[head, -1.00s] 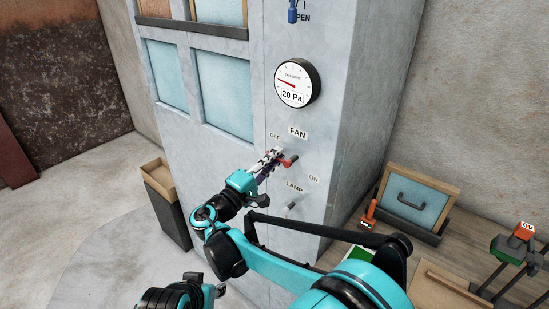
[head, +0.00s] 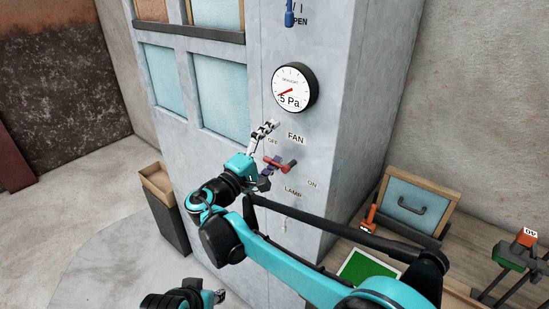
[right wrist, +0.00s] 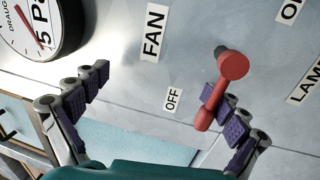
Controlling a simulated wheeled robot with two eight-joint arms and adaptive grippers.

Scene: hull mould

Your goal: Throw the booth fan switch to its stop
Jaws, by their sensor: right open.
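The booth fan switch (head: 280,164) is a red lever on the grey booth wall, below the FAN label. In the right wrist view its red lever (right wrist: 214,102) points left on the panel, with its end beside the OFF label (right wrist: 172,100). My right gripper (head: 266,156) is open, its fingers spread above and below the lever's end. In the right wrist view the lower finger overlaps the lever; I cannot tell whether they touch. My left gripper (head: 219,297) is at the bottom edge, mostly hidden, its jaws unclear.
The draught gauge (head: 295,88) above reads about 5 Pa. The LAMP label (head: 293,191) and its small toggle sit below the switch. A blue-handled switch (head: 289,14) is higher up.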

